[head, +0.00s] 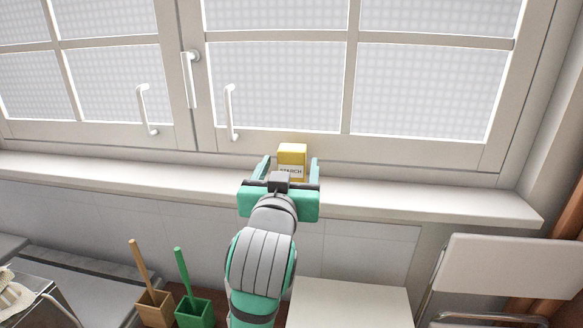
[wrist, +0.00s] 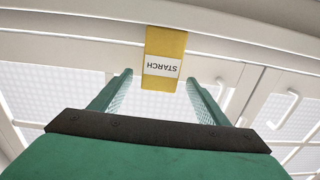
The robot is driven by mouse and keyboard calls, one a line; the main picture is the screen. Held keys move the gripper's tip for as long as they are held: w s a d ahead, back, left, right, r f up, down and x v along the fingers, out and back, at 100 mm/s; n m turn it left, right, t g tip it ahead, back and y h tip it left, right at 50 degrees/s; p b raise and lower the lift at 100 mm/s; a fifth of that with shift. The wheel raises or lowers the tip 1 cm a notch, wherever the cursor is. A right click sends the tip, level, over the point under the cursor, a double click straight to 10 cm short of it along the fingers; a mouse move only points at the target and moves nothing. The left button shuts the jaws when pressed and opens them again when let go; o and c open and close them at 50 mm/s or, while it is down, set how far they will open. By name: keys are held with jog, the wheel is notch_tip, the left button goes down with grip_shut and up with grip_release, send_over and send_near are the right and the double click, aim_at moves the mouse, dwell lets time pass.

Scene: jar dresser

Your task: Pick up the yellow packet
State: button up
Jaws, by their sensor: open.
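The yellow packet (head: 292,156) stands upright on the window sill in the head view, with a white label reading STARCH. Its lower part is partly hidden behind my gripper. My gripper (head: 289,165) is open in front of it, with one finger toward each side of the packet. In the wrist view the packet (wrist: 164,45) appears upside down, beyond and between the two fingertips of my gripper (wrist: 160,76). The fingers appear apart from the packet, and nothing is held between them.
The packet stands on a long white sill (head: 420,203) below a window with white handles (head: 231,112). The sill is clear on both sides. Below are a wooden holder (head: 154,308), a green holder (head: 194,314), a white surface (head: 350,303) and a chair (head: 505,266).

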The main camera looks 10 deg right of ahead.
aim_at(291, 163)
jog(key=shift+x, duration=2.55)
jog(key=shift+f, duration=0.1)
jog(key=c, duration=1.3)
